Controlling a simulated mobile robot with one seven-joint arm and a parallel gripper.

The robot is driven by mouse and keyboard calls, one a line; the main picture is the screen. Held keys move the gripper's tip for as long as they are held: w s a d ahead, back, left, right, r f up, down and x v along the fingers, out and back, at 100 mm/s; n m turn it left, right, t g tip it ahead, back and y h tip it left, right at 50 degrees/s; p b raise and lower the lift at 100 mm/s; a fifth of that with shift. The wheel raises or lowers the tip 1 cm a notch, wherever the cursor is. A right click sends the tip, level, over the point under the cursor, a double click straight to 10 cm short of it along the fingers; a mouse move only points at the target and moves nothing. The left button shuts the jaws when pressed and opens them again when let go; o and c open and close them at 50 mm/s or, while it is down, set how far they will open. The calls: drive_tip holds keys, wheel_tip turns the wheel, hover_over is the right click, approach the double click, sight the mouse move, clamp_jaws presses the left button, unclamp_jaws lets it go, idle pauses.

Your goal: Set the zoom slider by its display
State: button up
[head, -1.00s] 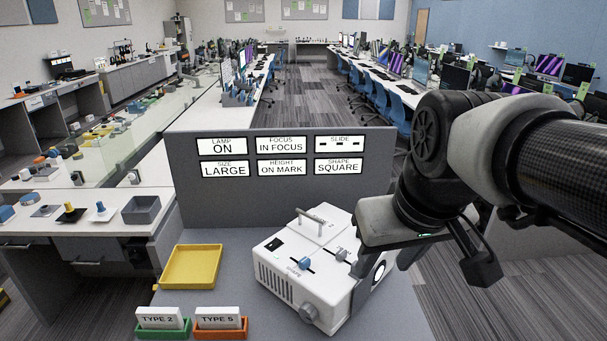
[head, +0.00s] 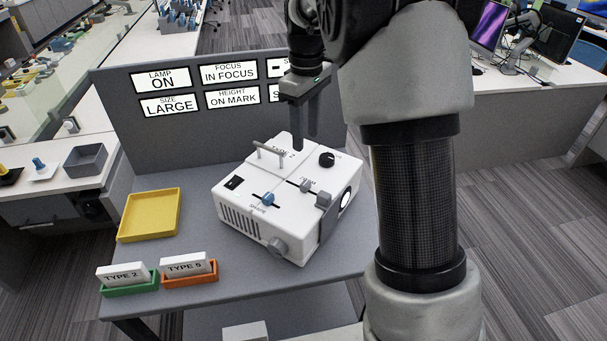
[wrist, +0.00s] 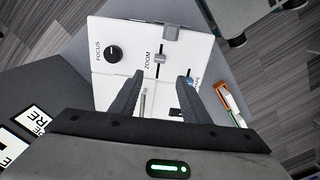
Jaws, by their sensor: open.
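The white projector (head: 240,190) stands on the grey table. Its ZOOM slider (head: 306,185) has a small grey knob on a dark slot; in the wrist view the same knob (wrist: 160,59) sits near mid-slot, just beyond the gap between the fingertips. The SIZE display (head: 169,104) reads LARGE. My gripper (head: 304,143) is open and empty above the projector's back part, apart from the slider. In the wrist view its two fingers (wrist: 162,78) reach toward the slider. The SLIDE and SHAPE displays are mostly hidden behind my gripper in the head view.
A yellow tray (head: 150,215) and green and orange holders (head: 190,279) with cards are left. The display panel stands behind.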

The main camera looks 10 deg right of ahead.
sight(305, 183)
wheel_tip(305, 183, down, 15)
drive_tip(key=shift+r, duration=0.1)
idle(0.3)
